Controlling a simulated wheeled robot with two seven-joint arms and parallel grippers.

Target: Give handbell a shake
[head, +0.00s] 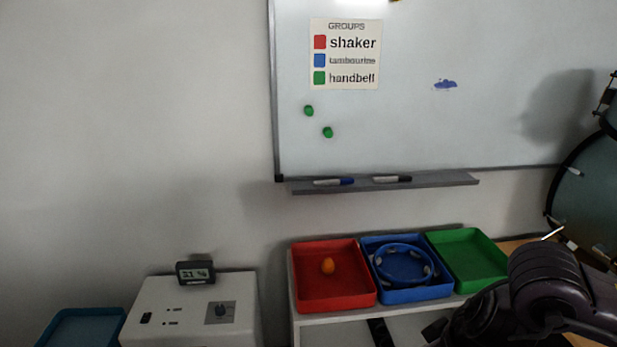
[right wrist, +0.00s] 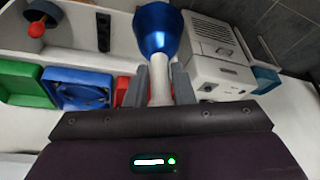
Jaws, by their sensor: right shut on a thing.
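A handbell with a shiny blue bell (right wrist: 157,30) and a pale handle (right wrist: 160,86) shows in the right wrist view. My right gripper (right wrist: 160,84) is shut on the handle, one grey finger on each side. The blue bell projects beyond the fingertips. In the head view, my right arm comes in at the lower right, and neither its gripper nor the handbell shows there. My left gripper is in neither view.
A blue tray (head: 408,294) holds a blue tambourine (head: 432,262). The green tray (head: 470,257) looks empty. A white box-shaped device (head: 185,310) stands left. A whiteboard (head: 430,125) with a groups sign (head: 345,54) hangs behind.

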